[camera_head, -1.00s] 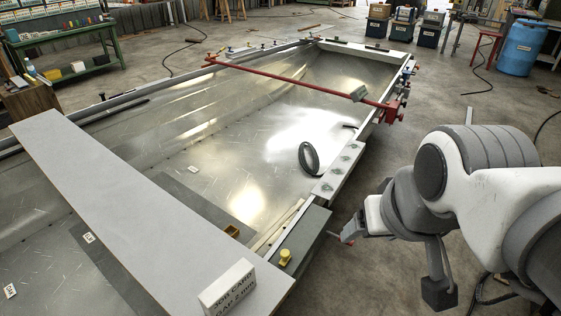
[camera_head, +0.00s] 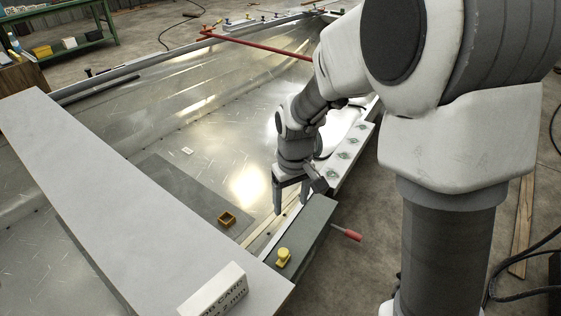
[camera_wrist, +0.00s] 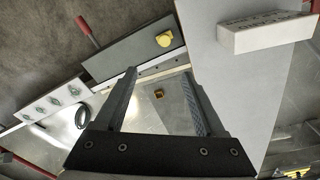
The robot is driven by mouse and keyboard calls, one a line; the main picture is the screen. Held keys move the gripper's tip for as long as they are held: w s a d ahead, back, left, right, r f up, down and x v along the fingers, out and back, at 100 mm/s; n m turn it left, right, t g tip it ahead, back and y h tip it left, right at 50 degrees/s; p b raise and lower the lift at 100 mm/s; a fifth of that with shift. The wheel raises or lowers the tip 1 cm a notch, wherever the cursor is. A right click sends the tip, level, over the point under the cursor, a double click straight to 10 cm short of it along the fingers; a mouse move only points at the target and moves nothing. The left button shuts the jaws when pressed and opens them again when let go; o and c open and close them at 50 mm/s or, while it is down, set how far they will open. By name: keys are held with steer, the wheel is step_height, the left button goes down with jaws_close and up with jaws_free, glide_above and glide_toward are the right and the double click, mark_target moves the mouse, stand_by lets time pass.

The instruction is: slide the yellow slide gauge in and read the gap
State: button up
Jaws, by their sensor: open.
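The yellow slide gauge (camera_head: 284,257) shows as a yellow knob on the dark grey block (camera_head: 312,226) at the hull's near edge. It also shows in the wrist view (camera_wrist: 164,40), beyond my fingertips. My gripper (camera_head: 291,208) is open and empty, pointing down above the hull edge, beyond the knob and apart from it. In the wrist view its two fingers (camera_wrist: 158,74) are spread wide. A small yellow-brown square frame (camera_head: 227,219) lies on the hull floor. The gap itself is too small to make out.
A red-handled tool (camera_head: 346,233) sticks out beside the block. A white strip with green knobs (camera_head: 347,155) lies along the edge.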

glide_above(284, 251)
step_height(284, 251, down, 6)
steer(key=shift+n+g, duration=0.3)
step_height(284, 251, down, 17)
steer(key=b, duration=0.3)
steer(key=shift+s+a+r+b, duration=0.1)
steer(key=shift+b, duration=0.25)
steer(key=shift+c, duration=0.2)
jaws_close()
stand_by(0.6)
